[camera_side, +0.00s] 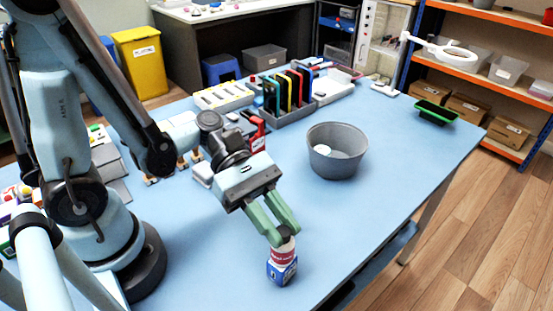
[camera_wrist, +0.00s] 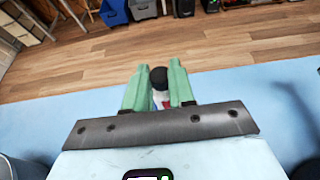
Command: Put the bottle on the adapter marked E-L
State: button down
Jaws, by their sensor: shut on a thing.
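My gripper (camera_side: 284,234) has green fingers shut on a small bottle (camera_side: 282,266) with a black cap and a white, red and blue label. The bottle is near the table's front edge, close to upright. I cannot tell whether its base touches the table. In the wrist view, the black cap (camera_wrist: 158,76) shows between the fingertips (camera_wrist: 158,84), with a little of the label below; the rest is hidden. No marking E-L can be read in either view. Small brown and white pieces (camera_side: 190,158) stand behind my forearm, partly hidden; I cannot tell if they are adapters.
A grey bucket (camera_side: 337,166) with a white round thing inside stands right of my gripper. A black-green tray (camera_side: 436,112) sits far right. Table right of the bucket is clear.

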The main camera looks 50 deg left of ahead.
jog(key=shift+f, duration=0.1)
jog(key=c, duration=0.9)
grip_release()
jog(key=shift+c, duration=0.2)
jog(key=v, duration=1.2)
jog(key=w+a+m+t+y, duration=0.6)
jog(key=m+y, duration=0.7)
jog(key=m, duration=0.5)
jog(key=shift+w+a+f+t, duration=0.35)
jog(key=shift+w+f+t, duration=0.15)
jog(key=shift+t, duration=0.1)
